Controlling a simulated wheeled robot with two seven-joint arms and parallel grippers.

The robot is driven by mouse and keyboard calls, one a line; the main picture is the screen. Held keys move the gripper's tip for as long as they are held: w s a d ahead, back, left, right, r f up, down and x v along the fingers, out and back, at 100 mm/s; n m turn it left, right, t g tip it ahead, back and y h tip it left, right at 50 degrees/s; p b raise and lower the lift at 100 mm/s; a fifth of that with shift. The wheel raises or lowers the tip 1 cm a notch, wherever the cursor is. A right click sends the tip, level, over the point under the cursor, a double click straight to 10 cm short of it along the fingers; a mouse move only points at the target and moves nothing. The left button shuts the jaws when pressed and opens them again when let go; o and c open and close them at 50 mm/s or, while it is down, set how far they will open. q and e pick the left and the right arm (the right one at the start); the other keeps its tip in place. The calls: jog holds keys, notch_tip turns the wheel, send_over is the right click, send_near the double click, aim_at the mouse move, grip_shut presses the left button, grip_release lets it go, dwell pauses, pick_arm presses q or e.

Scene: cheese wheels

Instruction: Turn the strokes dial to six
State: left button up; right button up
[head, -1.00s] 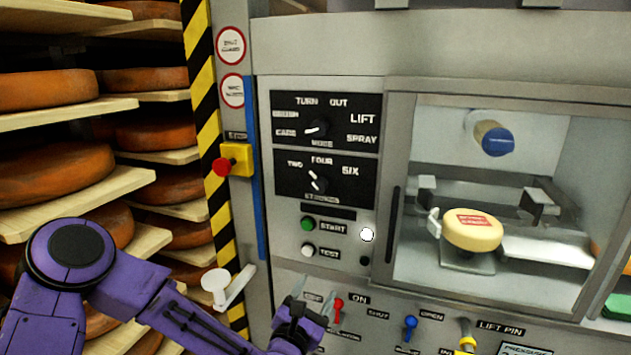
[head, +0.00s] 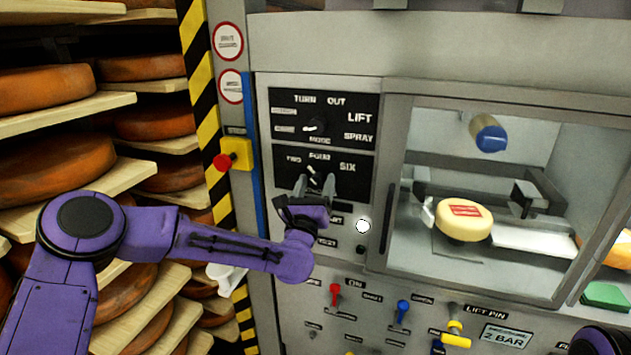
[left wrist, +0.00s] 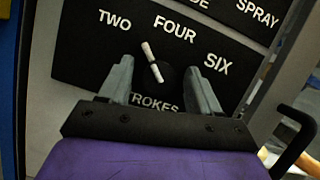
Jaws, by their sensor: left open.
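The strokes dial (head: 314,171) is a dark knob with a white pointer on a black panel, under the words TWO, FOUR and SIX. In the left wrist view the dial (left wrist: 163,72) has its white pointer tilted up and left, between TWO and FOUR. The SIX label (left wrist: 217,63) is to its right. My left gripper (head: 315,184) is open in front of the dial. In the left wrist view its fingertips (left wrist: 160,68) stand either side of the knob, with gaps showing. I cannot tell how deep they reach. My right gripper is not in view.
The mode dial (head: 316,125) sits just above. Start and test buttons lie partly behind my left gripper. A red emergency button (head: 222,162) juts out at left. Red (head: 335,294) and blue (head: 402,310) levers are below. A cheese wheel (head: 463,220) sits behind the window.

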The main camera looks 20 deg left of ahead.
pick_arm(q)
jog(key=c, duration=1)
